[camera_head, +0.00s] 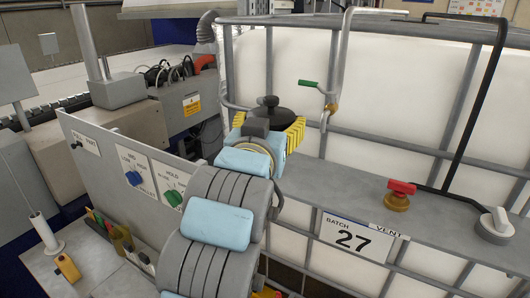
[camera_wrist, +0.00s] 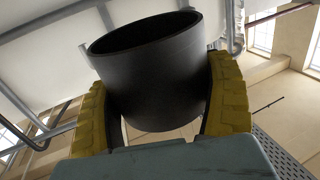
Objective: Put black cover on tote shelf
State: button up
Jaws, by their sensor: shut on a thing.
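The black cover (camera_head: 271,114) is a dark round piece with a small knob on top in the head view. In the wrist view the black cover (camera_wrist: 155,80) shows as a dark, hollow-looking cylinder between two yellow fingers. My gripper (camera_head: 268,124) is shut on it, one finger on each side, and holds it up in front of the white caged tote (camera_head: 390,95). The grey tote shelf (camera_head: 360,192) runs along the tote to the right of and below the cover. The cover appears apart from the shelf, but its exact height above it is hard to tell.
A control panel (camera_head: 140,180) stands left. The shelf's left stretch looks clear.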

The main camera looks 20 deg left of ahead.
jog(key=w+a+f+p, duration=0.1)
jog(key=w+f, duration=0.1)
jog(key=w, duration=0.1)
jog(key=w+a+f+p, duration=0.1)
jog(key=w+a+f, duration=0.1)
jog(key=w+f, duration=0.1)
jog(key=w+a+f+p, duration=0.1)
jog(key=w+a+f, duration=0.1)
jog(key=w+f, duration=0.1)
jog(key=shift+w+a+f+p, duration=0.15)
jog(key=shift+w+p, duration=0.1)
jog(key=shift+p, duration=0.15)
jog(key=shift+w+f, duration=0.15)
jog(key=shift+f, duration=0.2)
jog(key=shift+f+p, duration=0.45)
jog(key=shift+f, duration=0.9)
jog(key=shift+f, duration=0.15)
jog(key=o, duration=0.9)
jog(key=shift+o, duration=0.2)
